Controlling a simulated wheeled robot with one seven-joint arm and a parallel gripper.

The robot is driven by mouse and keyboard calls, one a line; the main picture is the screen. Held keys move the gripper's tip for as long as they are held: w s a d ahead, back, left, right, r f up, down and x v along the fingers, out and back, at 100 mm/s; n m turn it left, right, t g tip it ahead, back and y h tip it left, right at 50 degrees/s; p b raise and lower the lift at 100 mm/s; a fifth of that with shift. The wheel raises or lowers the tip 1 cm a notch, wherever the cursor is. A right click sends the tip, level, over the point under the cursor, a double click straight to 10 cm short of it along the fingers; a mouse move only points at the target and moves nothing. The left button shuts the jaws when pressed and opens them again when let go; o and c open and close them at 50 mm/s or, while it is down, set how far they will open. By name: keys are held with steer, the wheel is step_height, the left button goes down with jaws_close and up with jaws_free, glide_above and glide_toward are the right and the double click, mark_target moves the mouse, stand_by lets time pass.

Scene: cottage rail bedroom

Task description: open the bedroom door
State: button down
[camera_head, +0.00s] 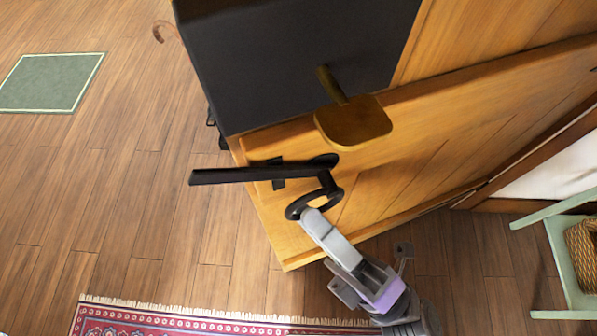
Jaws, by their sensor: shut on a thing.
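The bedroom door (420,170) is orange-brown planked wood, seen steeply from above. Its free edge stands out over the floor at the left, with floorboards showing on both sides of it, so it stands ajar. A black latch bar (230,175) crosses that edge, and a black ring handle (331,199) sits beside it on the near face. My gripper (311,215) reaches up from the lower right and is shut on the lower left of the ring handle. Its fingertips partly hide the ring.
A red fringed rug (170,322) lies at the bottom. A green stand with a basket (582,255) is right. Open floor with a green mat (50,82) lies left.

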steer(key=shift+s+d+r+g, duration=0.1)
steer(key=shift+s+d+g, duration=0.15)
steer(key=shift+s, duration=0.3)
steer(key=shift+s+d+r+g, duration=0.1)
steer(key=shift+s+d+g, duration=0.1)
steer(key=shift+s, duration=0.35)
steer(key=c, duration=1.4)
jaws_free()
steer(key=shift+f, duration=0.2)
steer(key=b+v, duration=0.2)
steer(key=v, duration=0.5)
steer(key=shift+s+d+f, duration=0.1)
steer(key=shift+d+f, duration=0.1)
steer(key=shift+f, duration=0.05)
